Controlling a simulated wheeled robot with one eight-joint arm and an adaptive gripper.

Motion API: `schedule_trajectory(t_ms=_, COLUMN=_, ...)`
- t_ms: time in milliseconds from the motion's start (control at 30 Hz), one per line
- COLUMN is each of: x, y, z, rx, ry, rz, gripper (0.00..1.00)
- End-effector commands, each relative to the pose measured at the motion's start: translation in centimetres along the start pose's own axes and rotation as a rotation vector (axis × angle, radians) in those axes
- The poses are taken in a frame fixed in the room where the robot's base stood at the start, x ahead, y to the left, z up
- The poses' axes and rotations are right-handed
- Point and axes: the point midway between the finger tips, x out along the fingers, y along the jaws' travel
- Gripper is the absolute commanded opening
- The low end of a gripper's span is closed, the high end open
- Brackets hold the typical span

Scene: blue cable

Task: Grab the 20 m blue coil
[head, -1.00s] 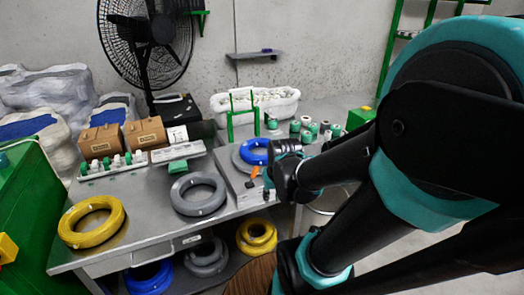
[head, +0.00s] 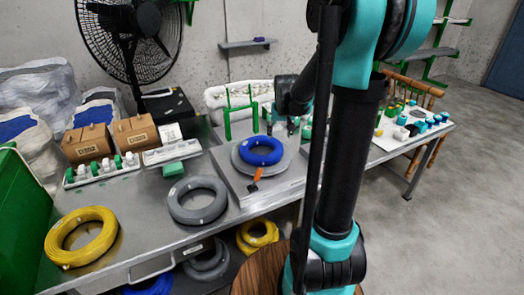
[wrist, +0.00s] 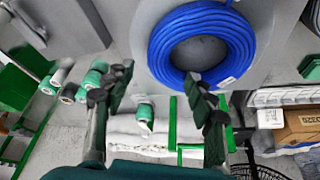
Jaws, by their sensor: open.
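A blue cable coil (head: 262,160) lies flat on a round grey plate (head: 238,167) on the table, in the middle of the head view. In the wrist view the blue coil (wrist: 163,47) is at the top centre, with a small white label on its rim. My gripper (head: 292,126) is just behind and to the right of the coil in the head view. In the wrist view my gripper (wrist: 155,85) has its fingers spread, with nothing between them. The coil appears apart from the fingers. My arm hides part of the table to its right.
A grey coil (head: 196,215) and a yellow coil (head: 100,252) lie to the left on the table. Another blue coil (head: 150,286) is partly visible below. An orange lever (head: 255,180) stands in front of the plate.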

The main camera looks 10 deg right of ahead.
Motion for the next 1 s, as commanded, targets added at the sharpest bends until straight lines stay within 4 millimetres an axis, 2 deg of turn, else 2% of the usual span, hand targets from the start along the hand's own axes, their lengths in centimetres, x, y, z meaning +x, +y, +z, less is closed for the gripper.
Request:
schedule_trajectory(t_ms=200, x=3.4, y=0.0, z=-0.1, rx=0.0, ry=0.0, rz=0.0, gripper=0.55)
schedule_trajectory(t_ms=567, x=5.6, y=0.0, z=-0.1, rx=0.0, ry=0.0, rz=0.0, gripper=0.55)
schedule_trajectory(t_ms=800, x=8.5, y=0.1, z=-0.3, rx=0.0, ry=0.0, rz=0.0, gripper=0.55)
schedule_trajectory(t_ms=1000, x=10.0, y=0.1, z=-0.3, rx=0.0, ry=0.0, rz=0.0, gripper=0.55)
